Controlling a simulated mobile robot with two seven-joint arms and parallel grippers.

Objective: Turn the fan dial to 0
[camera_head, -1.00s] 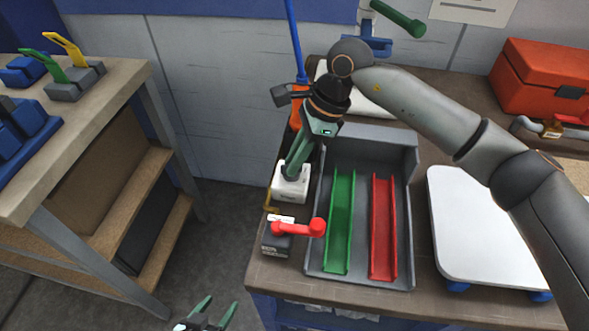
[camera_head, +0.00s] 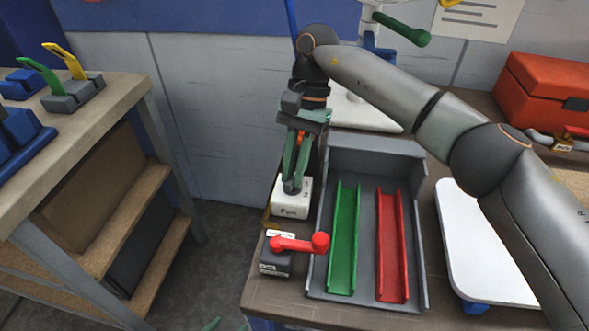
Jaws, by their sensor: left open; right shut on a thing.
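The fan's white dial box (camera_head: 291,203) stands on the workbench, left of the grey tray. A dark knob sits on top of it. My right gripper (camera_head: 292,183) reaches down from above with its green fingers shut around this knob. The fingers hide most of the knob, and its setting cannot be read. An orange part of the fan and a blue pole (camera_head: 291,18) show behind my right gripper. Only the green fingertips of my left gripper (camera_head: 226,325) show at the bottom edge, apart and empty, away from the bench.
A dark box with a red lever (camera_head: 300,244) stands just in front of the dial box. The grey tray (camera_head: 419,240) holds a green and a red channel. A white board (camera_head: 485,250) and red toolbox (camera_head: 540,88) lie to the right. A shelf bench (camera_head: 120,95) stands left.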

